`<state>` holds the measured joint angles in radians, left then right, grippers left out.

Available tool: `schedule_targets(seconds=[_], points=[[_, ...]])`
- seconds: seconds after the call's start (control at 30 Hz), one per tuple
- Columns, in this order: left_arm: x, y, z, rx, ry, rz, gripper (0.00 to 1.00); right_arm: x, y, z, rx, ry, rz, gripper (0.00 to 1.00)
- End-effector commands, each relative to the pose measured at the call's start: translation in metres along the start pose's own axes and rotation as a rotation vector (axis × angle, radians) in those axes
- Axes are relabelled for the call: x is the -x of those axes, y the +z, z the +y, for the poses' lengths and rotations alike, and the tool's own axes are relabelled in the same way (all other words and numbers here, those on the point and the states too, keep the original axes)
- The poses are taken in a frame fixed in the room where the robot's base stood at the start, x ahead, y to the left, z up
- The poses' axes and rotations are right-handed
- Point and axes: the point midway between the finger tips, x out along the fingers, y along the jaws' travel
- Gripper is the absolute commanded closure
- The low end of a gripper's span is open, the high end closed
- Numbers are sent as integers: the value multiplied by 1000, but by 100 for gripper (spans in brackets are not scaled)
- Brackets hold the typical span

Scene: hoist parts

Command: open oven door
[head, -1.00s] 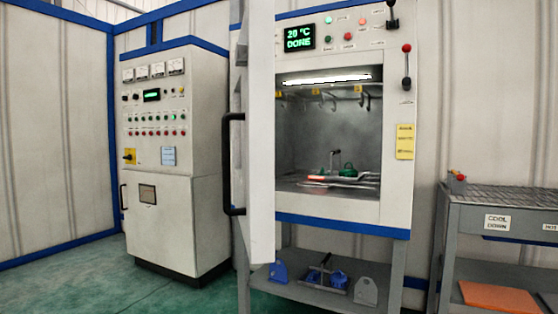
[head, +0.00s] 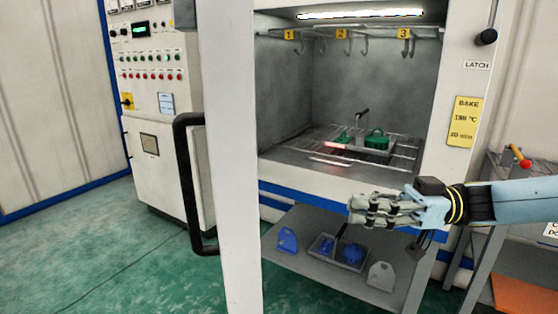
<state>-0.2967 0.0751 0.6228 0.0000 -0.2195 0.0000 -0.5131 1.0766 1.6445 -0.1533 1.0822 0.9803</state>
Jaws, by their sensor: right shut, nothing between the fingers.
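The oven door (head: 222,150) stands open, swung out toward me on the left side of the oven, seen nearly edge-on. Its black bar handle (head: 186,180) is on the door's left face. The oven chamber (head: 290,100) is lit and open to view. Inside, a tray with green parts (head: 376,140) rests on the wire rack (head: 325,147). My right gripper (head: 356,211) is shut and empty, in front of the oven below the chamber opening, pointing left. It is apart from the door and handle. My left gripper is not in view.
Numbered hooks hang at the chamber top. The shelf (head: 330,285) under the oven holds blue and grey parts. The latch lever (head: 486,37) is at upper right. A rack table (head: 497,190) stands right, a control cabinet (head: 150,100) left.

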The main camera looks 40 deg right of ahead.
Motion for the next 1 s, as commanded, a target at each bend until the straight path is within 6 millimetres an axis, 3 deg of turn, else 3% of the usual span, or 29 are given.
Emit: schedule_targets(seconds=[0.03, 0.1, 0.37, 0.73, 1.0], points=[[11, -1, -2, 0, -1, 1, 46, -1, -14, -2, 7, -24, -21, 100], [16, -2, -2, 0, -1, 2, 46, 0, -21, -2, 13, -41, -44, 100], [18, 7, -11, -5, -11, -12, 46, -5, -23, -2, 13, -47, -65, 100], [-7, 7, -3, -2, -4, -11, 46, -77, -17, -5, 17, -45, -58, 100], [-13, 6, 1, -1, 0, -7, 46, -122, -16, -7, 14, -44, -60, 100]])
